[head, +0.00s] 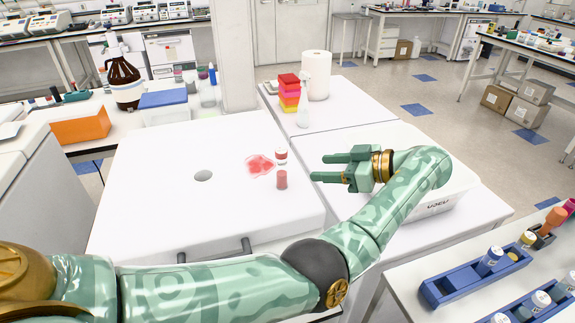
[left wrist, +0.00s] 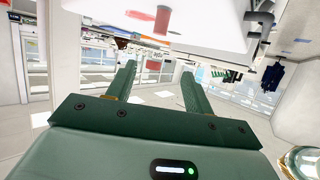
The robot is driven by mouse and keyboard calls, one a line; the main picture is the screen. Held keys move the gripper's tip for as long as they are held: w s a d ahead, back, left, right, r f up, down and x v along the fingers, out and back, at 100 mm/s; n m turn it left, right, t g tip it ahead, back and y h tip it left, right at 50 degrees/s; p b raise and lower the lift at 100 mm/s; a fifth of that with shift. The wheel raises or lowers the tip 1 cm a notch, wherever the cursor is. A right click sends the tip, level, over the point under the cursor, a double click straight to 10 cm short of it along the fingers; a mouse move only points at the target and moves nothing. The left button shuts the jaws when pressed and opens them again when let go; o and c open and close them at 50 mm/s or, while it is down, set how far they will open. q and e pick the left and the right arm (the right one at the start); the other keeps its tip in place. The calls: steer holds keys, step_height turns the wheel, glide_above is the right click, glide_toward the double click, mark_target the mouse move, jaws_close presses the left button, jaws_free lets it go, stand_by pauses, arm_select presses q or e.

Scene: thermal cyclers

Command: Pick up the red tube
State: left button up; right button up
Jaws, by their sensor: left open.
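A red tube (head: 282,179) stands upright on the white lid-like top (head: 150,215), beside a pink-red spill (head: 259,166). A second small tube (head: 281,156), white with red, stands just behind it. My left gripper (head: 318,167) is open and empty, a little to the right of the red tube, with its fingers pointing left towards it. In the left wrist view the scene is upside down; a red tube (left wrist: 161,18) shows at the top, beyond the two spread fingers (left wrist: 158,70) and apart from them. My right gripper is in neither view.
A spray bottle (head: 303,105), stacked coloured racks (head: 289,92) and a paper roll (head: 316,76) stand behind. A white bin (head: 440,207) lies under my left forearm. A blue tube rack (head: 470,280) is at the lower right. The white top around the tubes is mostly clear.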

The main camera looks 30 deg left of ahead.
mark_target(277, 167)
arm_select(q)
steer(key=b+x, duration=0.1)
steer(key=x, duration=0.3)
steer(key=b+x, duration=0.1)
steer(key=x, duration=0.3)
steer(key=shift+f+b, duration=0.3)
steer(key=shift+b, duration=0.05)
steer(key=shift+s+a, duration=0.2)
steer(key=shift+a, duration=0.5)
steer(key=x, duration=0.1)
steer(key=b+x, duration=0.1)
steer(key=x, duration=0.1)
steer(key=b+x, duration=0.1)
steer(key=shift+w+a+f, duration=0.15)
steer(key=shift+w+a, duration=0.15)
steer(key=shift+w, duration=0.1)
steer(key=shift+a, duration=0.2)
steer(key=shift+s, duration=0.1)
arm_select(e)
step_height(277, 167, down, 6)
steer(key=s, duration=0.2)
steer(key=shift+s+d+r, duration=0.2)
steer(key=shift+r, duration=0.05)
arm_select(q)
steer(key=c, duration=1.1)
